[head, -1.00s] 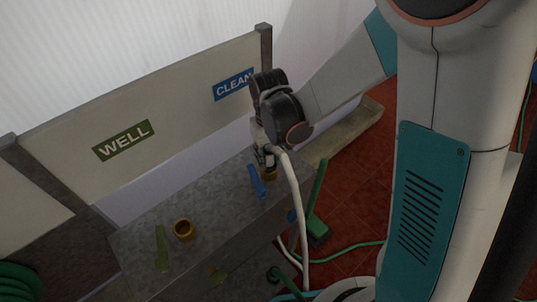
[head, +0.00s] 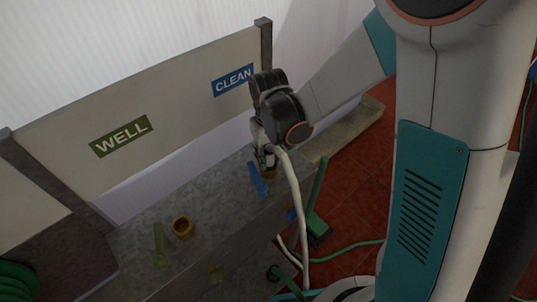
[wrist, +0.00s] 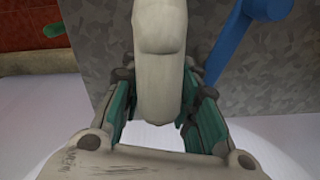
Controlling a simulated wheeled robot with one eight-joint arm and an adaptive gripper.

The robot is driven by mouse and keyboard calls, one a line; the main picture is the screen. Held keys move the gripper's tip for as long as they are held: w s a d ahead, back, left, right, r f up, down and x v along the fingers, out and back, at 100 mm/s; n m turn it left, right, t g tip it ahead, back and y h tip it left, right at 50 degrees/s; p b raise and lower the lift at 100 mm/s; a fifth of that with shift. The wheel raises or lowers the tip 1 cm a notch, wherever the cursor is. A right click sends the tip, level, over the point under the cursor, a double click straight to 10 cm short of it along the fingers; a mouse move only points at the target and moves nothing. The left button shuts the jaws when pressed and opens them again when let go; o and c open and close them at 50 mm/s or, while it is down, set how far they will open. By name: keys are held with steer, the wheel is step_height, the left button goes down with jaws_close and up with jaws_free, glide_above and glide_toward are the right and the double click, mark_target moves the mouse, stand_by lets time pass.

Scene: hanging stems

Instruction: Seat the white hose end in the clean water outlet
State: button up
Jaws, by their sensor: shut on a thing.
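My gripper (head: 266,156) is shut on the white hose (head: 295,205), close above the clean water outlet (head: 269,173), a brass-coloured ring at the block's far right end. The gripper and hose partly cover this outlet in the head view. A blue lever (head: 257,178) is beside it, below the blue CLEAN sign (head: 233,80). In the wrist view the hose (wrist: 160,70) passes between the two teal-sided fingers (wrist: 158,125), with the blue lever (wrist: 238,35) to the right. The hose tip is hidden, so I cannot tell whether it touches or enters the outlet.
A second brass outlet (head: 182,227) with a green lever (head: 160,245) is at the left, near the green WELL sign (head: 121,136). The grey block (head: 215,205) has bare top between outlets. A green-handled broom (head: 317,205) stands close to the hose at right.

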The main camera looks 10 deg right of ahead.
steer(key=shift+f, duration=0.1)
steer(key=o, duration=1.1)
